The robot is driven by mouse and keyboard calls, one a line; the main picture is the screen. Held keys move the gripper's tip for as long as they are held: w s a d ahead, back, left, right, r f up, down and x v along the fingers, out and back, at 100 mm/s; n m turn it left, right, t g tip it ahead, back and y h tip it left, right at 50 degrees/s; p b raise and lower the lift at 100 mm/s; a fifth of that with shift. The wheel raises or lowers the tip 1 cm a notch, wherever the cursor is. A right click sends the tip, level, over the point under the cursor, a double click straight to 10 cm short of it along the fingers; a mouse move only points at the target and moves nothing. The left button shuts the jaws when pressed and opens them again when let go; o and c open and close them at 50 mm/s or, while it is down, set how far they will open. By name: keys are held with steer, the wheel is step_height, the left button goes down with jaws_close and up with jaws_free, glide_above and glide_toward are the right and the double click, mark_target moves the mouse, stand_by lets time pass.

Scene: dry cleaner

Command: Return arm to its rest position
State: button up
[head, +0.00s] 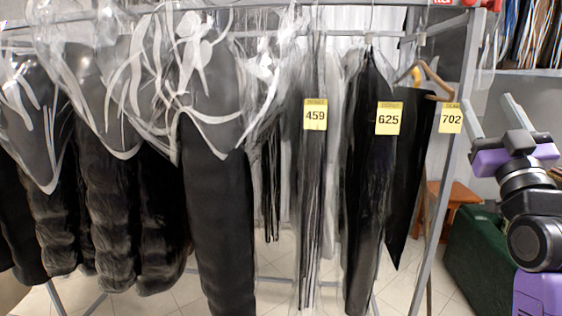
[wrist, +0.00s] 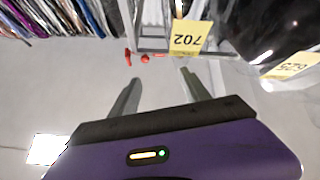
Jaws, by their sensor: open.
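My gripper (head: 492,124) is at the right side of the head view, raised beside the rack's right post, with its fingers pointing up and to the left. In the wrist view my gripper (wrist: 158,88) shows two grey fingers spread apart with nothing between them. My purple and black arm runs down the right edge of the head view. The yellow tag 702 (head: 451,118) hangs just left of the gripper, apart from it. The same tag 702 (wrist: 190,37) shows upside down beyond the fingers in the wrist view.
A metal rack holds dark garments in clear plastic (head: 215,190). Tags 459 (head: 315,114) and 625 (head: 389,118) hang on it. The rack's right post (head: 440,185) stands close to my gripper. A wooden stool (head: 455,200) and a green box (head: 480,260) are behind my arm.

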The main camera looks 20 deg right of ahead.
steer(key=s+a+f+m+g+y+b, duration=0.1)
steer(key=s+a+f, duration=0.1)
steer(key=a+f, duration=0.6)
steer(key=s+a+f+m+y, duration=0.15)
steer(key=a+f, duration=0.35)
steer(key=f, duration=0.7)
steer(key=s+a+f+g+y+b, duration=0.1)
steer(key=s+a+f, duration=0.2)
steer(key=a+f, duration=0.5)
steer(key=s+a+f+n+g+y, duration=0.2)
steer(key=s+a+f+y, duration=0.3)
steer(key=s+f, duration=0.5)
steer(key=s+a+f+n+g+y+b, duration=0.1)
steer(key=s+a+f+n+g+y, duration=0.2)
steer(key=s+a+f, duration=0.7)
steer(key=shift+s+a+f+n+y+b, duration=0.15)
steer(key=shift+s+f+n+y+b, duration=0.2)
steer(key=shift+s+f+y, duration=0.65)
steer(key=shift+s+r, duration=0.25)
steer(key=shift+r, duration=0.15)
